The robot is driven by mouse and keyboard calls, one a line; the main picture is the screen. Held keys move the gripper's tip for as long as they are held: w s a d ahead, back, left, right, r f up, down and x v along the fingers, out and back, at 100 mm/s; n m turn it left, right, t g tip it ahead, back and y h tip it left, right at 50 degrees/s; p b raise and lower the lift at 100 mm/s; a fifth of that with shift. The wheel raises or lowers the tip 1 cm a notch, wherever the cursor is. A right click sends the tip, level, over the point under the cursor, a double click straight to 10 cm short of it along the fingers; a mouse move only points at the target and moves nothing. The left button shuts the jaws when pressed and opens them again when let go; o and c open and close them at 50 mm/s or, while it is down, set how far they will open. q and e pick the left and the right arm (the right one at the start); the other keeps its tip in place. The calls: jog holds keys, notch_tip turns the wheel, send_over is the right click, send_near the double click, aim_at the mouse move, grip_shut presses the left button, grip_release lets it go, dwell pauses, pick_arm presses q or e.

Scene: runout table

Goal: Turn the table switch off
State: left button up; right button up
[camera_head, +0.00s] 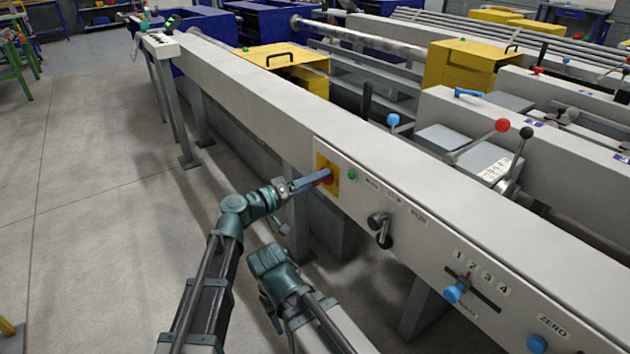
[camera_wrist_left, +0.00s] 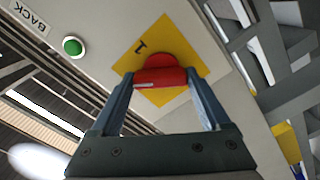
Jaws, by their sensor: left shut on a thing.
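The table switch is a red rotary knob (camera_head: 327,176) on a yellow plate (camera_head: 333,187) on the front face of the long grey runout table (camera_head: 400,185). In the left wrist view the red knob (camera_wrist_left: 158,76) sits between the two fingers of my left gripper (camera_wrist_left: 160,82), which is shut on it. A "1" is printed on the yellow plate (camera_wrist_left: 178,97) beside the knob. In the head view my left gripper (camera_head: 318,180) hides part of the knob. My right arm's end shows low in the head view, clear of the table; its fingers cannot be made out.
A green button (camera_head: 351,174) is beside the plate; it also shows in the left wrist view (camera_wrist_left: 73,46). Further right are a black-handled lever (camera_head: 379,225), a blue knob on a numbered slot (camera_head: 455,292) and another blue knob (camera_head: 537,344).

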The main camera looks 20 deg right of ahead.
pick_arm(q)
jog(key=shift+w+n, duration=0.1)
jog(key=shift+n, duration=3.5)
jog(key=o, duration=1.2)
jog(key=shift+a, duration=0.15)
jog(key=v, duration=1.3)
jog(key=shift+a, duration=0.3)
